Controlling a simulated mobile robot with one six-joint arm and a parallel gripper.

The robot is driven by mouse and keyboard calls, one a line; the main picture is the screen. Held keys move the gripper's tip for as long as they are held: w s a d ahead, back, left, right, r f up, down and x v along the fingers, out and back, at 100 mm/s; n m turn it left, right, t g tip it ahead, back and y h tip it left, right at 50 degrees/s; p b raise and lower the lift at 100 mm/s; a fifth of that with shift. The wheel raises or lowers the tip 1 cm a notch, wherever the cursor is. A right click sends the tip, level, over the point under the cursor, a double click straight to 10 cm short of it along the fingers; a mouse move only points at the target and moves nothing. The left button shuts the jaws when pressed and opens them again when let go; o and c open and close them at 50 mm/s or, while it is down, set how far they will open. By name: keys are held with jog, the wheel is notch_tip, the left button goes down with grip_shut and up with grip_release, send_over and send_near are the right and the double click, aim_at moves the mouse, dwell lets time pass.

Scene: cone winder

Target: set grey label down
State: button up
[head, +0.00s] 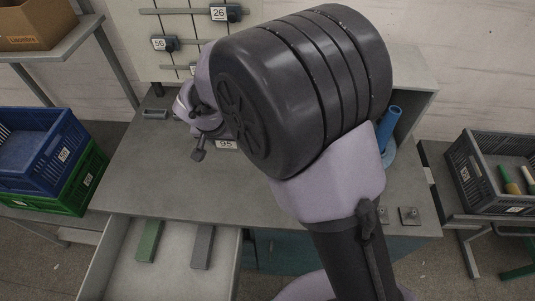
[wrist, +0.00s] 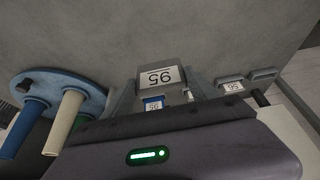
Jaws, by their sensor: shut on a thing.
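My gripper (wrist: 160,94) is shut on the grey label (wrist: 144,72), a small grey block with a white number plate, low over the grey worktop. In the wrist view one finger is on each side of it. In the head view my gripper (head: 201,140) is over the left middle of the table, partly hidden by my own arm. A white plate reading 95 (head: 226,144) shows beside it. I cannot tell whether the label touches the worktop.
The grey table (head: 190,195) is clear in front of the gripper. A board with numbered tags (head: 218,13) stands behind. An open drawer (head: 180,280) holds green and grey blocks. A blue round stand (wrist: 60,88) with pegs is at the left in the wrist view. Crates flank the table.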

aim_at(227, 151)
jog(key=b+x, duration=0.1)
jog(key=x, duration=0.1)
jog(key=s+b+x, duration=0.1)
jog(key=b+x, duration=0.1)
jog(key=x, duration=0.1)
jog(key=b+x, duration=0.1)
jog(key=x, duration=0.1)
jog(key=shift+s+a+f+b, duration=0.1)
jog(key=shift+s+f+b, duration=0.1)
jog(key=shift+f+b, duration=0.3)
jog(key=w+d, duration=0.2)
jog(key=d, duration=0.2)
jog(key=w+d+f, duration=0.1)
jog(key=w+d, duration=0.2)
jog(key=d, duration=0.2)
jog(key=w+d, duration=0.2)
jog(key=d, duration=0.2)
jog(key=shift+w+d+f, duration=0.2)
jog(key=shift+w, duration=0.2)
jog(key=shift+w+d+f+b, duration=0.15)
jog(key=shift+d+f+b, duration=0.1)
jog(key=shift+b, duration=0.1)
notch_tip(227, 151, down, 3)
jog(key=shift+f+b, duration=0.2)
jog(key=shift+b, duration=0.65)
jog(key=shift+r, duration=0.15)
jog(key=o, duration=1.3)
jog(key=shift+o, duration=0.2)
